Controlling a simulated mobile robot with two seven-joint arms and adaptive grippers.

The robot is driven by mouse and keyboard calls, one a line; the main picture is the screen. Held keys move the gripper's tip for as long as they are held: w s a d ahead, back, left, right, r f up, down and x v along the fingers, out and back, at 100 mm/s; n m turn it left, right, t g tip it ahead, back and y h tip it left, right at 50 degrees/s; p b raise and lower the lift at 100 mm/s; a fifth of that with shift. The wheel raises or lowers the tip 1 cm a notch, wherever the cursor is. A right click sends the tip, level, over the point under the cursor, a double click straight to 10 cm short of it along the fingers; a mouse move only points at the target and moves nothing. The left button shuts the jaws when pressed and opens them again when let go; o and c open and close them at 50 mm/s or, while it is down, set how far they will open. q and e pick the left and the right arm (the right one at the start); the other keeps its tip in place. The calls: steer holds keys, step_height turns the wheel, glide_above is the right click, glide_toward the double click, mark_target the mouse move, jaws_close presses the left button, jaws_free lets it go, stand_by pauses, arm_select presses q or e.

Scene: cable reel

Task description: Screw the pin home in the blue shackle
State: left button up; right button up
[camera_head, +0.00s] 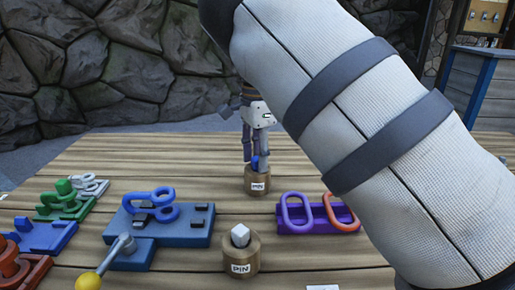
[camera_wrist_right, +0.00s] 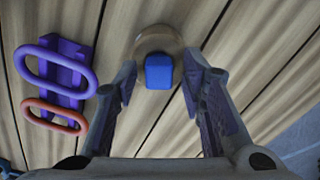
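The blue shackle (camera_head: 163,213) lies on a slate-blue fixture (camera_head: 190,236) left of centre in the head view. A blue pin (camera_head: 262,163) stands in a round wooden holder (camera_head: 258,184) labelled PIN, farther back. My right gripper (camera_head: 252,158) points down over that holder. In the right wrist view the blocky blue head of the pin (camera_wrist_right: 159,72) shows just ahead of and between the fingertips (camera_wrist_right: 158,82). The fingers are apart, with a gap on each side of the pin. My left gripper is not in view.
A second PIN holder (camera_head: 240,255) with a pale grey pin (camera_head: 240,235) stands nearer. A purple fixture (camera_head: 300,228) with purple and orange links is to the right. Green, blue and red fixtures line the left. A yellow-knobbed lever (camera_head: 88,281) sticks out in front.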

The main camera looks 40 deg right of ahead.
jaws_close()
steer(key=shift+r, duration=1.25)
steer(key=shift+r+p, duration=0.35)
steer(key=shift+r, duration=2)
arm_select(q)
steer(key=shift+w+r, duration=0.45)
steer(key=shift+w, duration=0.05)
